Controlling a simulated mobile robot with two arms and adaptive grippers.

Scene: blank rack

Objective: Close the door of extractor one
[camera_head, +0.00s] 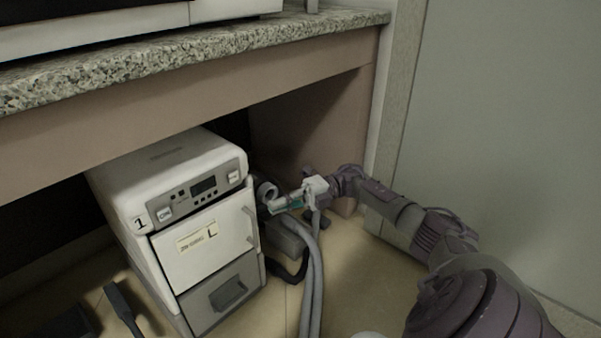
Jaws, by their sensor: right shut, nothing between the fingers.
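Extractor one (165,165) is a white box marked "1". It stands on the floor under the counter, with a small display and buttons on its sloped top front. Its white door (205,262) has a paper label and a handle (250,228) near the right edge. The door looks flush or nearly flush with the front; I cannot tell whether a small gap is left. My right gripper (272,207) is shut and empty, just right of the door's handle side, with a small gap in the picture. My left gripper is not in view.
Grey hoses (312,270) run down to the floor right of the extractor, close under my right gripper. The granite counter (200,55) overhangs the extractor. A grey wall or panel (500,130) stands at the right. Dark flat objects (122,308) lie at the lower left.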

